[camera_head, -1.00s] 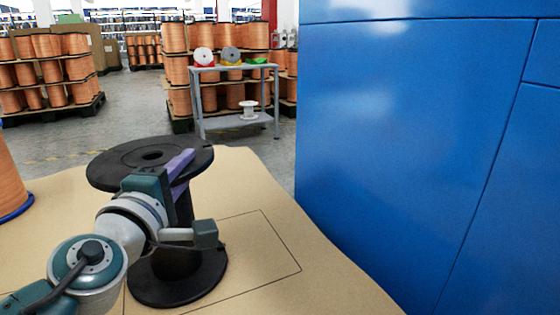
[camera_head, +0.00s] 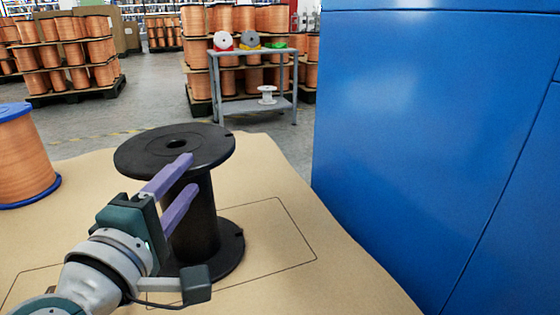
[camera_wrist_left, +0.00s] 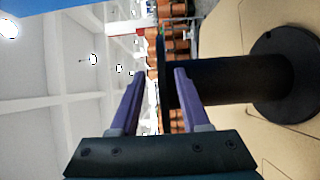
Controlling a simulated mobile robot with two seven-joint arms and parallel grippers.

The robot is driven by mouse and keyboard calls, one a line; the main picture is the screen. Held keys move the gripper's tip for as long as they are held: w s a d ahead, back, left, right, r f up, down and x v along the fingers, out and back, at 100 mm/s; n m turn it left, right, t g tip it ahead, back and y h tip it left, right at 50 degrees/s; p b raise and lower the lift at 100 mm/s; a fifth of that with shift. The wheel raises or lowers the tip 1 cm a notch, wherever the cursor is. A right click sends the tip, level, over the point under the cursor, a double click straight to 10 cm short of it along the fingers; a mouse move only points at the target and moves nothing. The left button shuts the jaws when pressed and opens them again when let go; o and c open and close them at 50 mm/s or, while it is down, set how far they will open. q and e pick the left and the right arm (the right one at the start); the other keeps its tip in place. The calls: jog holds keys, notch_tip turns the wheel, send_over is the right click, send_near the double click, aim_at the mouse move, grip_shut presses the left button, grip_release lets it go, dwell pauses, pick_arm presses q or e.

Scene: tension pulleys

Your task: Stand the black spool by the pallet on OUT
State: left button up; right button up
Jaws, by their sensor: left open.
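The black spool (camera_head: 203,210) stands upright on the tan sheet, its base over the left part of a thin outlined rectangle (camera_head: 285,268). My left gripper (camera_head: 188,174) is open at the spool's near side, its purple fingers at the level of the top flange. In the left wrist view the spool (camera_wrist_left: 225,80) lies sideways, and the flange edge shows between the open fingers (camera_wrist_left: 158,72). Whether the fingers touch it, I cannot tell. No OUT lettering is readable. My right gripper is not in view.
A copper-wound spool with blue flanges (camera_head: 25,160) stands at the left. A large blue cabinet (camera_head: 420,130) fills the right side. Behind, a grey shelf cart (camera_head: 255,108) and pallets of copper spools (camera_head: 70,60) stand on the floor. The sheet right of the black spool is clear.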

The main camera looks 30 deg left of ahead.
pick_arm(q)
jog(key=s+a+n+g+y, duration=0.3)
jog(key=s+n, duration=0.1)
jog(key=n, duration=1)
jog(key=s+a+n+g+y, duration=0.25)
jog(key=s+n+g, duration=0.2)
jog(key=n, duration=0.95)
jog(key=s+d+f+n+g+h, duration=0.3)
jog(key=s+d+n+h, duration=0.1)
jog(key=d+n, duration=0.4)
jog(key=s+d+f+n+g+h, duration=0.3)
jog(key=s+d+n+h, duration=0.2)
jog(key=n, duration=0.7)
jog(key=d+h, duration=0.2)
jog(key=d, duration=0.1)
jog(key=shift+s+f, duration=0.25)
jog(key=shift+f, duration=0.1)
jog(key=shift+d+h, duration=0.1)
jog(key=shift+h, duration=0.15)
